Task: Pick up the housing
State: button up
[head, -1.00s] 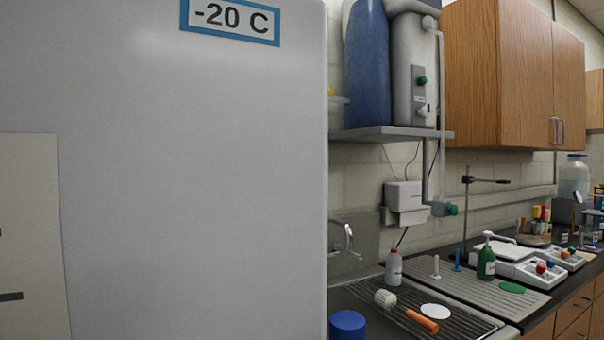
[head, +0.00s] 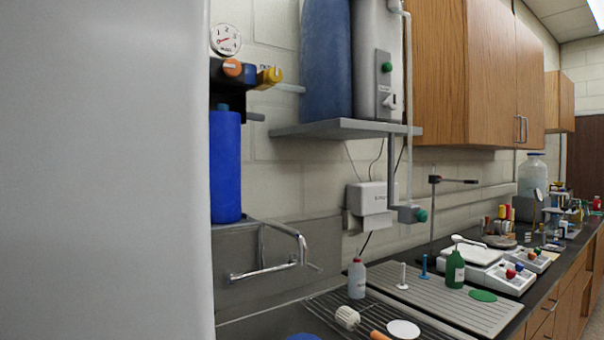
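No part is labelled as the housing. A blue cylinder (head: 225,165) stands or hangs upright at the wall beside the freezer's edge, below a dark fitting with a gauge and orange and yellow knobs. The top of another blue object (head: 303,337) just shows at the bottom edge, by the sink; most of it is cut off. I cannot tell which of the two is the housing. My gripper is not in view.
A large pale freezer side (head: 100,170) fills the left. The drainer holds a white ribbed piece (head: 347,317), an orange handle (head: 379,335), a white disc (head: 403,329) and a white bottle (head: 357,278). A faucet (head: 270,265) juts over the sink. A shelf (head: 345,128) overhangs.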

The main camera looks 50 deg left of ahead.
aim_at(225, 126)
jog(key=z, duration=0.25)
jog(key=i, duration=2.2)
jog(key=u, duration=2.7)
jog(key=i, duration=0.25)
jog(key=u, duration=1.95)
